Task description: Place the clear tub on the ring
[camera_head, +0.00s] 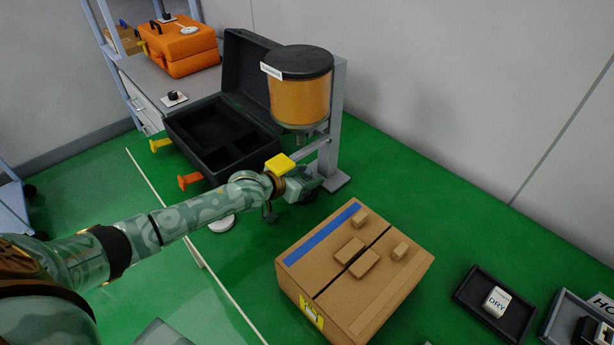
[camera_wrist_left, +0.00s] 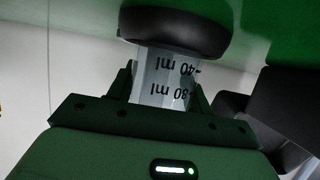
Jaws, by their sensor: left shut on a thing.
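My left gripper (camera_head: 303,184) is at the foot of the dispenser stand, below the amber tank. It is shut on the clear tub, whose wall with upside-down ml marks (camera_wrist_left: 164,82) shows between the fingers (camera_wrist_left: 160,88) in the left wrist view. A black round ring-like part (camera_wrist_left: 172,28) lies at the tub's far end there. A dark rounded edge also shows beside the gripper in the head view (camera_head: 311,196). I cannot tell whether tub and ring touch. The tub is mostly hidden in the head view. My right gripper is not in view.
The dispenser (camera_head: 300,98) with a black lid stands behind the gripper. An open black case (camera_head: 208,135) is to its left. A cardboard box (camera_head: 376,295) with small blocks is in front. A dark tray (camera_head: 476,316) is at right. Green surface is clear between them.

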